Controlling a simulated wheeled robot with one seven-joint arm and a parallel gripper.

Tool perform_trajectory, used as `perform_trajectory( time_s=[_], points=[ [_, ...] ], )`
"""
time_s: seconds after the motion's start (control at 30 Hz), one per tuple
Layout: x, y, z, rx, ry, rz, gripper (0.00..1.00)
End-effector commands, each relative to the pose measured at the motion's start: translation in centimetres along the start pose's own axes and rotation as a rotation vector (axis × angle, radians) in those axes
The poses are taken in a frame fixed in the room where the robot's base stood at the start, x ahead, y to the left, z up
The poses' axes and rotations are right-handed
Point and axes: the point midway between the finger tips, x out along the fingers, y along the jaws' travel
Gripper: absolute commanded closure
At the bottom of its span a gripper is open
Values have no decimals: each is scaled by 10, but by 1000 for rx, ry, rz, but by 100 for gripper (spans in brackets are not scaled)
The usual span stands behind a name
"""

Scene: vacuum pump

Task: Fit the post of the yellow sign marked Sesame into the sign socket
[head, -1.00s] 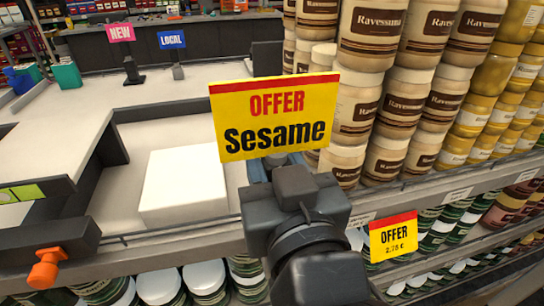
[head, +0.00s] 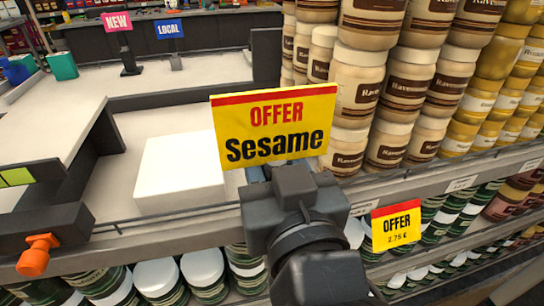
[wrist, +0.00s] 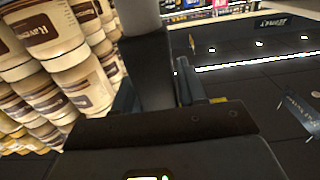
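The yellow sign marked Sesame (head: 275,124), with a red top edge and "OFFER" above the name, is upright and slightly tilted in the head view. The sign's face does not show there. The post is hidden behind the sign and my wrist in the head view. I cannot pick out the sign socket.
Stacked Ravessuna jars (head: 372,100) stand close right of the sign. A white box (head: 180,172) lies left, on the pale counter. A pink NEW sign (head: 117,21) and a blue LOCAL sign (head: 170,29) stand behind. An orange knob (head: 38,255) sticks out at left.

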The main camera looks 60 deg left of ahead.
Motion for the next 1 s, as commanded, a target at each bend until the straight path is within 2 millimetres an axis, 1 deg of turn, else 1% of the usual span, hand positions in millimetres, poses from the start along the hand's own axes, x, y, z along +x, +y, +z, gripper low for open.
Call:
perform_trajectory(
  time_s=[0.03,0.23,0.47,0.53,0.67,0.9,1.0],
  points=[
    [0,0,0,0,1,0,53],
    [0,0,0,0,1,0,34],
    [0,0,0,0,1,0,34],
    [-3,0,0,0,0,0,34],
    [-18,0,2,1,1,2,34],
    [-57,0,1,1,2,2,34],
    [-69,0,1,0,1,1,34]
  ],
)
